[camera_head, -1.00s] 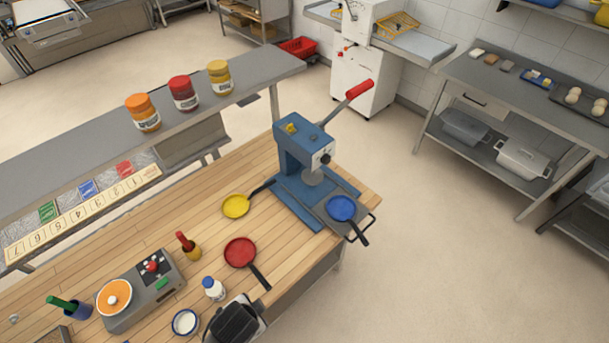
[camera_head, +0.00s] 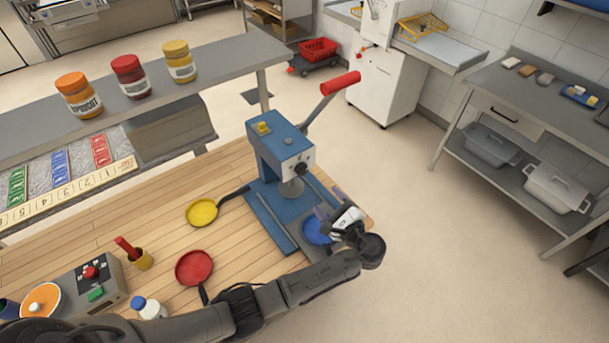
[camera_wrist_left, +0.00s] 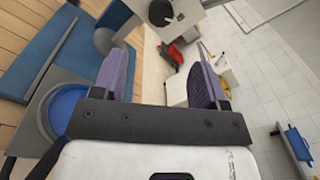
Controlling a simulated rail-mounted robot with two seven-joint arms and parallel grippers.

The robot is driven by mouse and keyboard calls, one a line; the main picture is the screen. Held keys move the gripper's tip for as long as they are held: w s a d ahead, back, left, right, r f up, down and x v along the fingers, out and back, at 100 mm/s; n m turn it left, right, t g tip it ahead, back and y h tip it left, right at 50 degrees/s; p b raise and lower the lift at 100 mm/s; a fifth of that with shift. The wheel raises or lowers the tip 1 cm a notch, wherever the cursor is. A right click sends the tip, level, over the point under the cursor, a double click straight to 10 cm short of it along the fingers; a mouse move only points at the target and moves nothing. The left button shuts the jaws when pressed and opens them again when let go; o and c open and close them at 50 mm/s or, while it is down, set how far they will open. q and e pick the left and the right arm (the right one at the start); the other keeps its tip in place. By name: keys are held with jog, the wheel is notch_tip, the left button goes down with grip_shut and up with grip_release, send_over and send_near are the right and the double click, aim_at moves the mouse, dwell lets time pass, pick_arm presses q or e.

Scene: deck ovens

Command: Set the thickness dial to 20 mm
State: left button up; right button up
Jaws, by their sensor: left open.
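A blue press (camera_head: 280,150) with a red-handled lever stands on the wooden worktop. A round black dial (camera_head: 301,169) is on its front face; it also shows at the top of the left wrist view (camera_wrist_left: 160,12). Its markings are too small to read. My left gripper (camera_head: 331,203) is open and empty, in front of and below the dial, apart from it. Its purple fingers (camera_wrist_left: 160,65) point toward the dial side of the press in the left wrist view. My right gripper is not in view.
A blue pan (camera_head: 317,230) lies by the press base, close under my left gripper. A yellow pan (camera_head: 201,212) and red pan (camera_head: 194,267) lie to the left. A white machine (camera_head: 385,85) with a gauge stands behind.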

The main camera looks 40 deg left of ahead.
aim_at(304, 171)
pick_arm(q)
jog(key=p+x, duration=0.1)
jog(key=x, duration=1.1)
jog(key=shift+w+a+p, duration=0.1)
jog(key=shift+a+p, duration=0.1)
jog(key=shift+p, duration=0.1)
jog(key=shift+c, duration=0.4)
jog(key=c, duration=0.8)
jog(key=shift+d+f+n+b, duration=0.1)
jog(key=shift+f+n+b, duration=0.05)
jog(key=shift+n+b, duration=0.65)
jog(key=shift+f+n+b, duration=0.15)
jog(key=shift+n+b, duration=0.5)
jog(key=shift+n, duration=0.15)
jog(key=shift+c, duration=0.2)
jog(key=n+b, duration=0.9)
jog(key=b, duration=0.2)
jog(key=shift+f+y, duration=0.15)
jog(key=shift+y, duration=0.15)
jog(key=n+g+b, duration=0.1)
jog(key=n+b, duration=0.9)
jog(key=b, duration=0.4)
jog(key=shift+n, duration=0.3)
jog(key=shift+w+r+n+g+b, duration=0.1)
jog(key=shift+r+n+g+b, duration=0.3)
jog(key=shift+n+b, duration=0.9)
jog(key=shift+r, duration=0.1)
